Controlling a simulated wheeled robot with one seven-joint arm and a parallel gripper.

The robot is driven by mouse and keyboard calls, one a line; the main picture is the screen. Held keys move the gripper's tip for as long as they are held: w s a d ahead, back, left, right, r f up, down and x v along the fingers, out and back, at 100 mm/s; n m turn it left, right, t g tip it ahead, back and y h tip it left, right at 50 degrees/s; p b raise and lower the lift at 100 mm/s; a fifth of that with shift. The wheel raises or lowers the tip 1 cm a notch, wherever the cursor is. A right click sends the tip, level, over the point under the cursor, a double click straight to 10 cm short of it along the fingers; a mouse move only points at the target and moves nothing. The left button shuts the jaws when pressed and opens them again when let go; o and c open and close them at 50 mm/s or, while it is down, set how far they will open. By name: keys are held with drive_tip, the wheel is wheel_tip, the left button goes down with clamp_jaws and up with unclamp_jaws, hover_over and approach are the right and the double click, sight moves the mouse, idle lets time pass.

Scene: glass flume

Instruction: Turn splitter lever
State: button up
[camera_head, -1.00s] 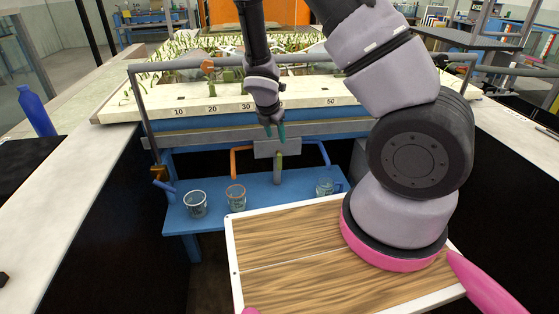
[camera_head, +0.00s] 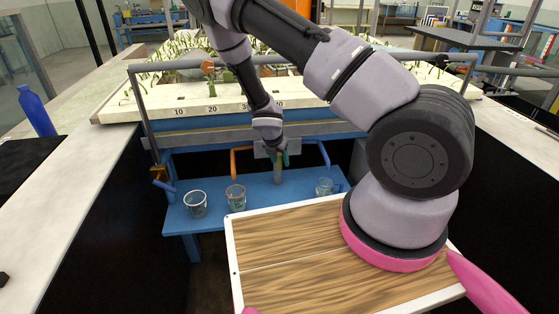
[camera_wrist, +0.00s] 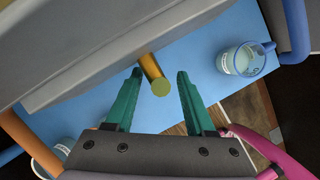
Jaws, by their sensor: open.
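The splitter lever (camera_head: 278,174) is a short olive-yellow rod with a round end, standing out from a grey splitter box (camera_head: 260,149) under the flume's front edge. In the wrist view the lever (camera_wrist: 158,82) lies between the tips of my gripper's teal fingers (camera_wrist: 160,88), with a gap on both sides. My gripper (camera_head: 281,160) is open and empty. In the head view its fingers are at the upper part of the lever and partly cover it and the box. The grey box (camera_wrist: 90,50) fills the upper left of the wrist view.
An orange pipe (camera_head: 235,160) and a blue pipe (camera_head: 325,153) run down beside the box. Three clear cups (camera_head: 195,204), (camera_head: 236,198), (camera_head: 324,187) stand on the blue shelf (camera_head: 270,191). A grey rail (camera_head: 400,57) spans the flume above.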

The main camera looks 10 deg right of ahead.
drive_tip(key=shift+f, duration=0.1)
drive_tip(key=shift+d, duration=0.1)
clamp_jaws()
drive_tip(key=shift+d+y, duration=0.1)
drive_tip(key=shift+y, duration=0.6)
drive_tip(key=shift+s+a+m+y, duration=0.1)
drive_tip(key=shift+m+y, duration=0.2)
drive_tip(key=shift+y, duration=0.95)
drive_tip(key=shift+a+m+y, duration=0.1)
drive_tip(key=shift+m+y, duration=0.2)
drive_tip(key=shift+y, duration=0.95)
drive_tip(key=shift+t, duration=0.3)
